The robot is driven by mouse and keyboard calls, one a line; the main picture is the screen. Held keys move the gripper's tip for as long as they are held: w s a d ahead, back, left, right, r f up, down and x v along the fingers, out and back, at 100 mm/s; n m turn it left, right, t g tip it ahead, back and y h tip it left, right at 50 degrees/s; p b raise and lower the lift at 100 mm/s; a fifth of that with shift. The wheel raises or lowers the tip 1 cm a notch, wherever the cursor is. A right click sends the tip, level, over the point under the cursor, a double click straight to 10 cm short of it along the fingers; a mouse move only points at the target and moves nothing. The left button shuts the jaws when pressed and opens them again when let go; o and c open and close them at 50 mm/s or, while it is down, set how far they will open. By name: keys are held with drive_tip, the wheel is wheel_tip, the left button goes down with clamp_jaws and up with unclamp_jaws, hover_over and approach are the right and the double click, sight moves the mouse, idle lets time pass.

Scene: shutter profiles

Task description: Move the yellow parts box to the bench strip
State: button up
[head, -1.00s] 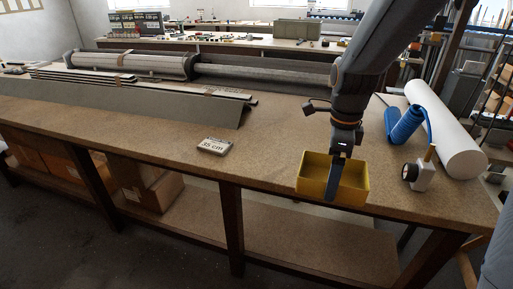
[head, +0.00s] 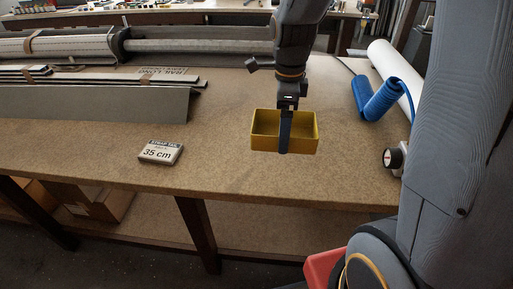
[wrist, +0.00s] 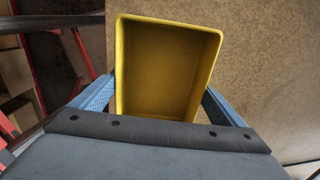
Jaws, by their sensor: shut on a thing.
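The yellow parts box (head: 266,143) is an open, empty tray held over the bench near its front edge in the head view. My gripper (head: 285,132) is shut on it, with one finger visible against the near wall. In the wrist view the yellow box (wrist: 168,70) sits between my two blue fingers (wrist: 160,100), and its inside is bare. The bench top (head: 220,160) is brown board. I cannot tell which part of it is the bench strip, or how high the box hangs above the top.
Grey profiles (head: 100,103) and long rolls (head: 200,48) lie behind. Bench between is clear.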

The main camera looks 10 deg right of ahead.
drive_tip(key=shift+f+p, duration=0.8)
drive_tip(key=shift+f, duration=3.9)
drive_tip(key=shift+f, duration=0.1)
drive_tip(key=o, duration=0.8)
